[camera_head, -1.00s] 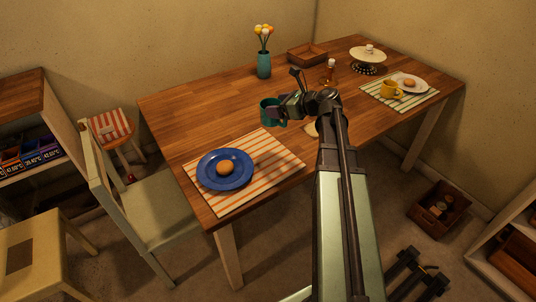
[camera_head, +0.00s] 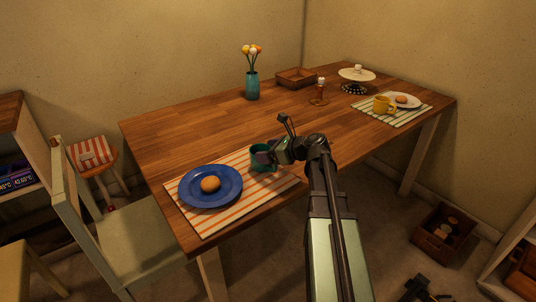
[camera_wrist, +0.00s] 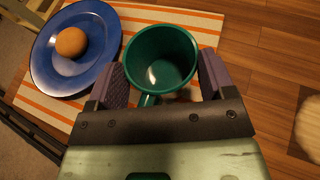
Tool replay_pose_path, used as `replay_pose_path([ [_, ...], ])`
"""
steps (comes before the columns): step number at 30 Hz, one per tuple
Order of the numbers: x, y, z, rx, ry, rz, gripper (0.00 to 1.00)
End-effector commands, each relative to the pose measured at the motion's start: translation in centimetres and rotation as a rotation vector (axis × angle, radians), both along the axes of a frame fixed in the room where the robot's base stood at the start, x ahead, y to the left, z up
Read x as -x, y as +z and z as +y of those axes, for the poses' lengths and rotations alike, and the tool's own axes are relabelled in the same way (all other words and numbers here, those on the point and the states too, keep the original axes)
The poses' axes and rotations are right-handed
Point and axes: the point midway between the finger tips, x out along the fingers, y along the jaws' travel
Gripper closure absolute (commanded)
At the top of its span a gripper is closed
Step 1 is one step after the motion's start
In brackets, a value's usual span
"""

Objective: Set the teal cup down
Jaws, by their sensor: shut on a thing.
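The teal cup (camera_head: 261,157) is at the right part of the red-striped placemat (camera_head: 227,168), just right of the blue plate (camera_head: 185,187). My gripper (camera_head: 266,152) is shut on it. In the wrist view the cup (camera_wrist: 160,58) is empty and upright between the two finger pads of my gripper (camera_wrist: 162,82), its handle pointing toward the gripper body. The blue plate (camera_wrist: 98,72) with a round bun (camera_wrist: 71,42) lies beside it. The cup's base is hidden, so I cannot tell whether it touches the placemat.
A teal vase with flowers (camera_head: 252,85), a wooden tray (camera_head: 296,78), a candle holder (camera_head: 319,93) and a cake stand (camera_head: 356,75) stand farther back. A yellow mug (camera_head: 383,104) is on the far placemat (camera_head: 408,117). The table's middle is clear. A chair (camera_head: 135,228) stands at the left.

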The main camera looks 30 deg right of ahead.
Motion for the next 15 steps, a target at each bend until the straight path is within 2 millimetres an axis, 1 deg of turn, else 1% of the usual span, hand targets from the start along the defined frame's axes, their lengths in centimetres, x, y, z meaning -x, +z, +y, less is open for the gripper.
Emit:
replay_pose_path([
  [2,0.00,-0.41,0.00,0.000,0.000,0.000,0.53],
  [3,0.00,-0.42,0.00,0.000,0.000,0.000,0.22],
  [7,-0.01,-0.30,0.00,0.000,0.000,0.000,0.03],
  [8,-0.01,-0.30,0.00,0.000,0.000,0.000,0.00],
  [13,0.00,-0.28,0.00,0.000,0.000,0.000,0.00],
  [15,-0.01,0.04,0.00,0.000,0.000,0.000,0.00],
])
